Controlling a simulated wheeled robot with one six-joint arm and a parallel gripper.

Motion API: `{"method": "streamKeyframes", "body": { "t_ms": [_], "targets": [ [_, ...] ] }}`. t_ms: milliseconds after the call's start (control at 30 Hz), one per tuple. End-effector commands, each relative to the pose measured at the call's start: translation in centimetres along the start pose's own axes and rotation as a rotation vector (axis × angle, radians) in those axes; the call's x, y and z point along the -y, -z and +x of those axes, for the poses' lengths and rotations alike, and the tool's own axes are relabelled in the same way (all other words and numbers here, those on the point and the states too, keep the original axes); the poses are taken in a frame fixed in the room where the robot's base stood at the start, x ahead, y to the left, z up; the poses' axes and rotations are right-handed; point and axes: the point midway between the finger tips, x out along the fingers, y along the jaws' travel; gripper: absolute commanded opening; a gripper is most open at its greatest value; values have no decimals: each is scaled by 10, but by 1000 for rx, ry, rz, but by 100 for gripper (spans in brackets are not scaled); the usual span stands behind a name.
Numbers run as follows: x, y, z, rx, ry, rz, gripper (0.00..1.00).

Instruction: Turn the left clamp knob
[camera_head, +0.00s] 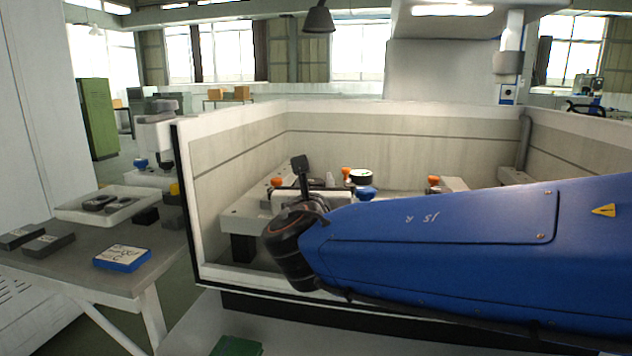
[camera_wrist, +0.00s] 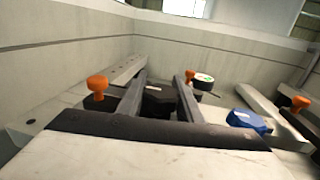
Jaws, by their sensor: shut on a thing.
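My gripper (camera_wrist: 160,82) reaches into the walled tank, its two grey fingers apart with a dark piece (camera_wrist: 157,102) between them. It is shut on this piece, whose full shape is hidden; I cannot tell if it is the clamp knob. An orange knob (camera_wrist: 97,85) on a dark base stands left of the left finger, apart from it; it also shows in the head view (camera_head: 276,182). A second orange knob (camera_wrist: 189,75) is just beyond the right finger tip. A third orange knob (camera_wrist: 300,103) is at the far right. In the head view my arm and wrist hide much of the gripper.
The tank's wall (camera_head: 230,165) encloses the work area, with a pale rail (camera_wrist: 75,104) at left. A blue object (camera_wrist: 249,121) and a round white-topped item (camera_wrist: 204,79) lie right of the fingers. A side table (camera_head: 110,260) with a tray (camera_head: 75,212) stands outside at left.

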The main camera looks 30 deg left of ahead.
Motion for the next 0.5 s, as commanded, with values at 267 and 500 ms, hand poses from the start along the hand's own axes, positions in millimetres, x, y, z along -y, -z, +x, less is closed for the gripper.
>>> {"method": "streamKeyframes", "body": {
  "t_ms": [267, 500],
  "targets": [
    [0, 0, 0, -1, 13, 0, 10],
    [2, 1, 0, -1, 110, 0, 10]
  ]
}}
